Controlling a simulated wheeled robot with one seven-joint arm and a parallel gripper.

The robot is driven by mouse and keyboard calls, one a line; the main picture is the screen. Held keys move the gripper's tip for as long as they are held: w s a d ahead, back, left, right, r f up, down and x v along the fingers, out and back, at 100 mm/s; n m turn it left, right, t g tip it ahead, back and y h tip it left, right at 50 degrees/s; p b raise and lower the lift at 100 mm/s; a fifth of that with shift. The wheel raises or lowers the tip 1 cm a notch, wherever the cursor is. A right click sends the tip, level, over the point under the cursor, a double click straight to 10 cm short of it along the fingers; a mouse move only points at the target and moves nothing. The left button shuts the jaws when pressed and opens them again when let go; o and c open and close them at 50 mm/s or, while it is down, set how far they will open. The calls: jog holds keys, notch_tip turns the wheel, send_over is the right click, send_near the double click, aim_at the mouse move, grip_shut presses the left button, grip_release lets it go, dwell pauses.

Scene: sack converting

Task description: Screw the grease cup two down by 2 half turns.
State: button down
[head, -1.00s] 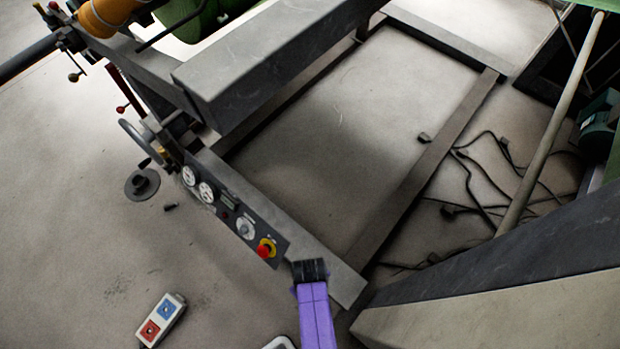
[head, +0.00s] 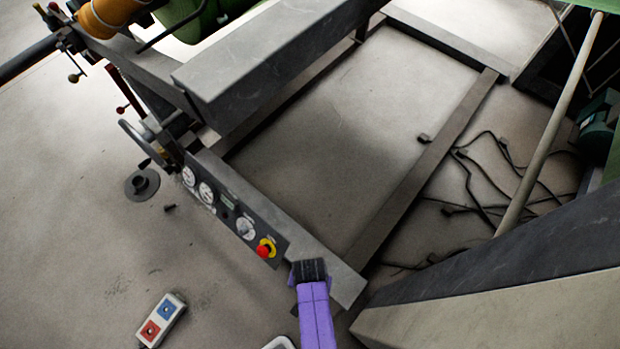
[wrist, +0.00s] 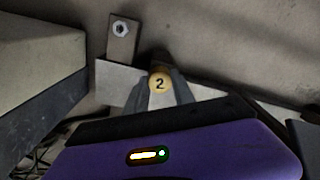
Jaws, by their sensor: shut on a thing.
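The grease cup two (wrist: 160,83) shows in the wrist view as a round yellowish cap marked with a "2". My gripper (wrist: 160,92) is shut on it, with one dark finger on each side of the cap. The lower part of the cup and its mount are hidden behind the fingers. In the head view the purple wrist of my arm is at the lower middle, beside the end of the machine's grey frame (head: 345,288). The cup and the fingertips cannot be seen in the head view.
A control panel (head: 232,212) with dials and a red stop button (head: 264,250) is on the frame just left of my wrist. A pendant (head: 161,320) with blue and red buttons lies lower left. A large beam (head: 500,290) is close on the right. Cables (head: 480,180) lie on the floor.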

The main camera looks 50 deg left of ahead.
jog(key=m, duration=0.5)
jog(key=shift+m, duration=0.3)
jog(key=m, duration=1)
jog(key=shift+m, duration=0.4)
jog(key=m, duration=0.4)
jog(key=shift+m, duration=0.4)
jog(key=c, duration=1.1)
grip_release()
jog(key=shift+o, duration=0.2)
